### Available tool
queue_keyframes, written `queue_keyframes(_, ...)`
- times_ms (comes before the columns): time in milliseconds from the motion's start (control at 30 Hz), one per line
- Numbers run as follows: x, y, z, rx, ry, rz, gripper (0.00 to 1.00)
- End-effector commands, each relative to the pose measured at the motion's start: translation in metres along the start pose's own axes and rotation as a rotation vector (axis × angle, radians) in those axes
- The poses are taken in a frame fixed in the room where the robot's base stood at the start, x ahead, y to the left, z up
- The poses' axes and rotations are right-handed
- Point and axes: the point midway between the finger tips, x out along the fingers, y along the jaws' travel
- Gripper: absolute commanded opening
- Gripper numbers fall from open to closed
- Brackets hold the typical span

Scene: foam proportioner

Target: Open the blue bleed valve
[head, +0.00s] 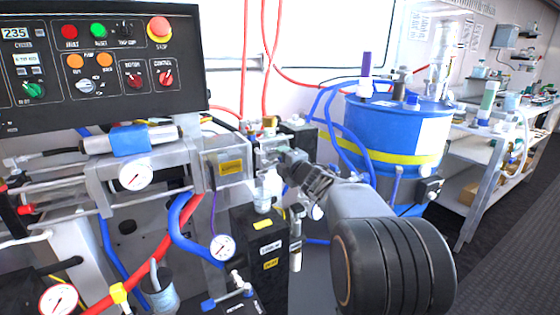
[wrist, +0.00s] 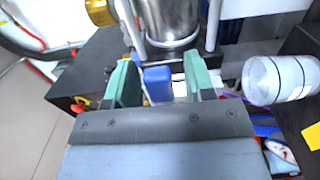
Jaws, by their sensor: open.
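A small blue block-shaped part, which looks like the blue bleed valve's handle (wrist: 158,86), shows in the wrist view between the two green fingers. My gripper (wrist: 160,78) is open, with one finger on each side of it. A gap shows on the right side; contact on the left cannot be told. In the head view my gripper (head: 284,164) reaches in from the lower right to the fittings above the dark pump block. The blue handle is not clearly seen there, likely hidden by my gripper.
A metal cylinder (wrist: 168,25) stands just beyond the fingers in the wrist view, with a clear cup (wrist: 280,79) to the right. In the head view, a blue drum (head: 398,128) stands behind my arm. Blue hoses and a dark block (head: 258,245) crowd the left.

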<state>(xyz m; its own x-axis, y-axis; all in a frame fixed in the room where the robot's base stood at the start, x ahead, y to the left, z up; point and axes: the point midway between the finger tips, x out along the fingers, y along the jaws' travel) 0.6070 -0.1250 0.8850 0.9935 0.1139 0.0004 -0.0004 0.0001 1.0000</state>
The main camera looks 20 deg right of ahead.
Motion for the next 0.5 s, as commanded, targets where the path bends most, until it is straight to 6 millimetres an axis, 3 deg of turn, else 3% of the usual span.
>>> queue_keyframes(200, 0.0115, -0.0006, -0.0004, 0.001, 0.000, -0.001, 0.49)
queue_keyframes(500, 0.0124, -0.0003, -0.0003, 0.000, 0.000, -0.001, 0.49)
